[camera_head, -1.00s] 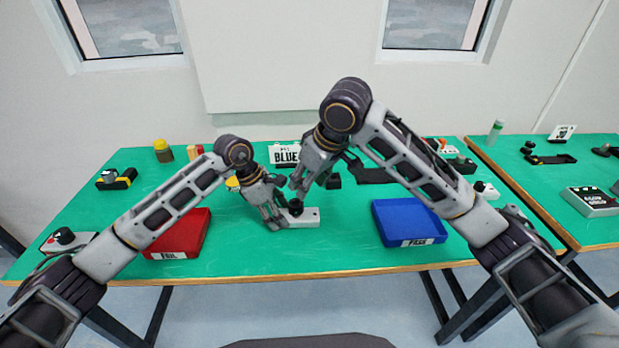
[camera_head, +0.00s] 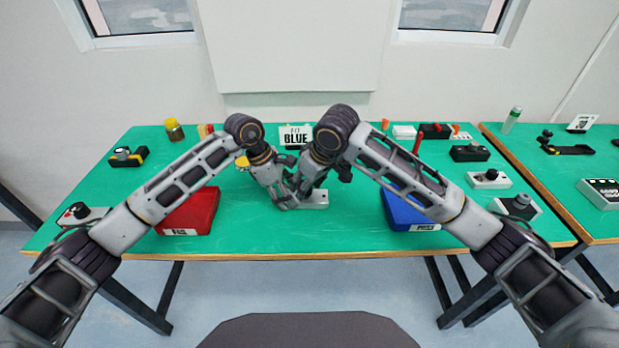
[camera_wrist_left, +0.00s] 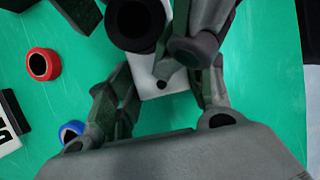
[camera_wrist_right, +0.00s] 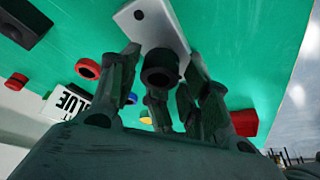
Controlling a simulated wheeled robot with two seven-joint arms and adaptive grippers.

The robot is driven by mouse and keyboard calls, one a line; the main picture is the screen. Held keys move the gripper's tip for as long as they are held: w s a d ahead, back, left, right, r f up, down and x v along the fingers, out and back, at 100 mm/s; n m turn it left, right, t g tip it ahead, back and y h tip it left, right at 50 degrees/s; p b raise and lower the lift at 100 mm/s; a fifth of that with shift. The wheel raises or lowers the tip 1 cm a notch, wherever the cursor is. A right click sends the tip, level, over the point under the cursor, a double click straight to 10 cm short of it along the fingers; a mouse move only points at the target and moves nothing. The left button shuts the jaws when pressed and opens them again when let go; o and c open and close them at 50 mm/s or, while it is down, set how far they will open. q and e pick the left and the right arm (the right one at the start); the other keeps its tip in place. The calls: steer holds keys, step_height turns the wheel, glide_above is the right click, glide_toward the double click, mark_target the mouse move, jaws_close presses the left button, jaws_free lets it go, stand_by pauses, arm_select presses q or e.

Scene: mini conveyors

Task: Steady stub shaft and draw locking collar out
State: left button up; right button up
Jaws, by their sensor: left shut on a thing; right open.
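A pale block (camera_head: 316,201) lies on the green table, partly covered by my grippers. A black round collar stands on it, seen in the left wrist view (camera_wrist_left: 137,22) and the right wrist view (camera_wrist_right: 160,72); the stub shaft shows only as a darker centre inside it. My left gripper (camera_wrist_left: 160,105) is low over the table, its fingers on both sides of the block end, shut on the block as far as I can see. My right gripper (camera_wrist_right: 160,62) is open, its fingers on either side of the collar. The grippers nearly touch and hide the block in the head view.
A red bin (camera_head: 190,212) labelled FAIL is at left, a blue bin (camera_head: 402,212) labelled PASS at right. A "FIT BLUE" sign (camera_head: 296,136) stands behind. A red ring (camera_wrist_left: 42,64) and a blue ring (camera_wrist_left: 72,131) lie nearby. The front table strip is clear.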

arm_select(q)
steer(key=shift+s+f, duration=0.15)
steer(key=shift+f, duration=0.15)
arm_select(e)
steer(key=shift+w+f, duration=0.1)
steer(key=shift+f, duration=0.15)
steer(key=c, duration=0.8)
steer(key=shift+a+r, duration=0.1)
steer(key=shift+r, duration=0.25)
